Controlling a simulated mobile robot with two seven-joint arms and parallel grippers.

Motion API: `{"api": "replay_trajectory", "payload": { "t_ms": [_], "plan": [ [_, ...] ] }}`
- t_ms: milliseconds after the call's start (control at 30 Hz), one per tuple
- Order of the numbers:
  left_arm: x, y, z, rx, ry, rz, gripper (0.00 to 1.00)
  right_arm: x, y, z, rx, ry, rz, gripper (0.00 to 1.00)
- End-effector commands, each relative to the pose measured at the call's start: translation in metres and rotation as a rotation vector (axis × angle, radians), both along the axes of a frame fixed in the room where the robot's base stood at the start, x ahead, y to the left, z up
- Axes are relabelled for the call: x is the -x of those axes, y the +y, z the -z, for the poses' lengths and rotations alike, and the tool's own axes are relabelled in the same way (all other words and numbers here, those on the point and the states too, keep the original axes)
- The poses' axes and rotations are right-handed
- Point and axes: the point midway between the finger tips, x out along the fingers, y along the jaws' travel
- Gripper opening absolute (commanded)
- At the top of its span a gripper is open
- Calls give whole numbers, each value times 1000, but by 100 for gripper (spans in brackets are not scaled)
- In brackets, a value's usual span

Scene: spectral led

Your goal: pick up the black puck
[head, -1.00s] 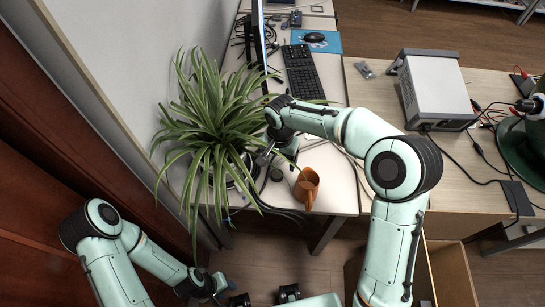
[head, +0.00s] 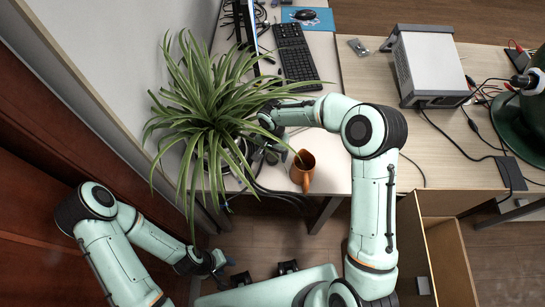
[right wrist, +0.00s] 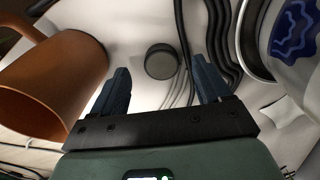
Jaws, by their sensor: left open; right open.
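The black puck (right wrist: 161,62) lies on the white table in the right wrist view, a short round dark disc ahead of my right gripper and roughly between the lines of its fingers. My right gripper (right wrist: 160,88) is open and empty, its two dark fingers apart and short of the puck. In the head view my right gripper (head: 258,148) is beside the plant, partly hidden by leaves; I cannot clearly make out the puck there. My left gripper (head: 228,270) is low at the left, over the floor, away from the table.
A brown mug (head: 302,170) stands close to the right gripper; it also shows in the right wrist view (right wrist: 55,85). A potted spider plant (head: 215,110) overhangs the table's left side. Black cables (right wrist: 222,45) run beside the puck. A keyboard (head: 296,55) lies farther back.

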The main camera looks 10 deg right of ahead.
Motion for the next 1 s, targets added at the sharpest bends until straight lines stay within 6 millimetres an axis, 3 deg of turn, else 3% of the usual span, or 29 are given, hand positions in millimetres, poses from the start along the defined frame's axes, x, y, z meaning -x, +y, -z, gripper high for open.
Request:
{"api": "replay_trajectory", "payload": {
  "t_ms": [200, 467, 633, 1000],
  "plan": [
    [-3, 0, -4, 0, -4, 0, 43, -2, 0, 25, -1, -1, 0, 77],
    [-3, 0, -4, 0, -3, 0, 43, -2, 0, 27, 0, -1, 0, 77],
    [-3, 0, -4, 0, -3, 0, 43, -2, 0, 27, 0, -1, 0, 21],
    [-3, 0, -4, 0, -3, 0, 43, -3, 0, 20, 0, -5, 0, 18]
  ]
}}
